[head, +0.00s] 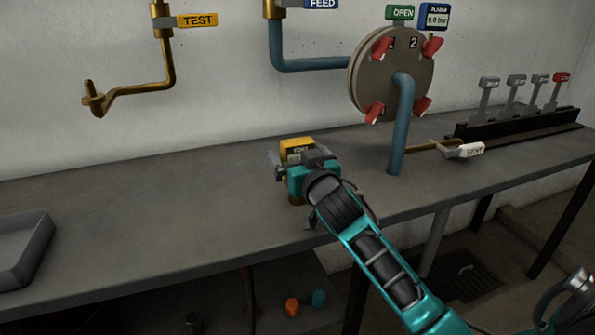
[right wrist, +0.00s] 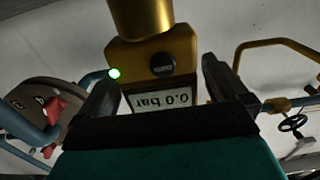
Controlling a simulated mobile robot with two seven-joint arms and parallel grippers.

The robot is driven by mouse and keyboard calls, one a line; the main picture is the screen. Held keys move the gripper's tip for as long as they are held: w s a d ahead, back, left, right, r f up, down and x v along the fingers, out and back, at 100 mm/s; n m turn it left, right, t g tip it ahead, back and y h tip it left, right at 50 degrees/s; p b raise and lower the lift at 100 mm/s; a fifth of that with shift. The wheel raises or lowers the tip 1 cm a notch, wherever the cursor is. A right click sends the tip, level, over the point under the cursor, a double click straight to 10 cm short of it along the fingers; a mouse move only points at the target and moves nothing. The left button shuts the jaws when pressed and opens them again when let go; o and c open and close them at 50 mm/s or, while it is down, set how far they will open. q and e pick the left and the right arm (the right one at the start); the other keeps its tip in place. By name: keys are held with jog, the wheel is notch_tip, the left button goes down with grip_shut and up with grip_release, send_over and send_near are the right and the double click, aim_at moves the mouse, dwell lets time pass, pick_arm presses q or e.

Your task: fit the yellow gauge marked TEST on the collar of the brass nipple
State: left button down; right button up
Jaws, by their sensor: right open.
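The yellow gauge (head: 297,144) stands on the grey bench; its lettering is small in the head view. In the right wrist view the gauge (right wrist: 180,58) appears upside down, with a 0.0 bar display, a lit green lamp and a brass cylinder at its base. My right gripper (head: 291,163) is open, its fingers (right wrist: 162,95) on either side of the gauge; I cannot tell whether they touch it. The brass pipe (head: 168,62) with the TEST sign hangs on the wall at left, ending in a cross-shaped fitting (head: 93,97). I cannot make out the nipple's collar clearly. My left gripper is not in view.
A blue pipe (head: 403,130) meets a round plate (head: 368,85) with red clamps right of the gauge. Several levers (head: 515,95) stand in a black rack at far right. A grey tray (head: 45,240) lies at left. The bench between tray and gauge is clear.

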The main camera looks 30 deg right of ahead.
jog(key=shift+x, duration=0.8)
jog(key=c, duration=1.2)
